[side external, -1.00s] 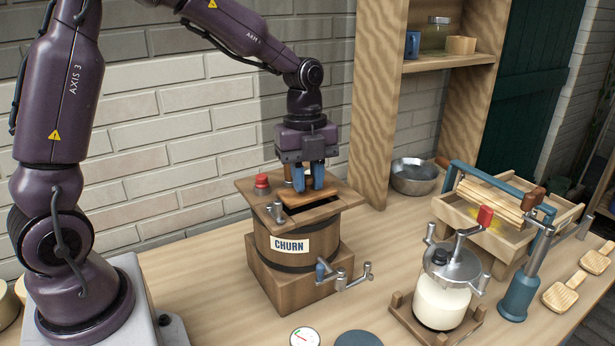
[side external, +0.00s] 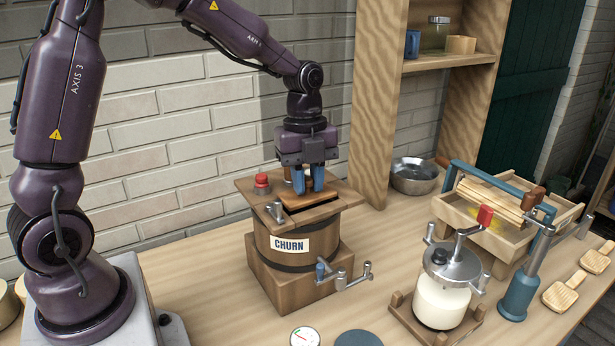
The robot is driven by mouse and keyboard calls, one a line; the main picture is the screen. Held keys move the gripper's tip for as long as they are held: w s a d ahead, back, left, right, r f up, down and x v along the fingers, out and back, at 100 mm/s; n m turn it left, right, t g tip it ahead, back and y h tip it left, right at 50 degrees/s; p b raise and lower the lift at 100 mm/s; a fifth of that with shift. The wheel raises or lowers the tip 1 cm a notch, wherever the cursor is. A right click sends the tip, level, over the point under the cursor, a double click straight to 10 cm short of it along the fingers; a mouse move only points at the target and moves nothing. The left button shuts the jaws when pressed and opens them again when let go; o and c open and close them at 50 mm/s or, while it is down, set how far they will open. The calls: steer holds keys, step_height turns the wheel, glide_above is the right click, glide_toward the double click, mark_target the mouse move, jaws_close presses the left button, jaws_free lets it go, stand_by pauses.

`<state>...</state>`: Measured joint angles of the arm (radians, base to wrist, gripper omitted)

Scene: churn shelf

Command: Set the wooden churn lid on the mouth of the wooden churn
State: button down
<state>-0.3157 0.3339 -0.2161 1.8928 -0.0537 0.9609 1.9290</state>
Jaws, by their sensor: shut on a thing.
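The wooden churn (side external: 274,247) stands upright on the bench, with a "CHURN" label on its front and a square wooden top board (side external: 245,188). The fingers hide the gripped part and some of the lid.
A red knob (side external: 262,183) and a metal clamp (side external: 276,211) sit on the churn's top, close to the lid. A crank (side external: 345,276) sticks out at its front right. A shelf post (side external: 376,110) stands behind right. A milk jar (side external: 441,298) stands front right.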

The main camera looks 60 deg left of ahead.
steer(key=shift+f, duration=0.7)
stand_by(0.4)
steer(key=c, duration=0.9)
jaws_free()
steer(key=c, duration=0.4)
steer(key=shift+r, duration=0.1)
steer(key=shift+w+a+r, duration=0.1)
steer(key=shift+a+r, duration=0.1)
steer(key=shift+r, duration=1.45)
steer(key=shift+a+r, duration=0.2)
steer(key=shift+r, duration=1.4)
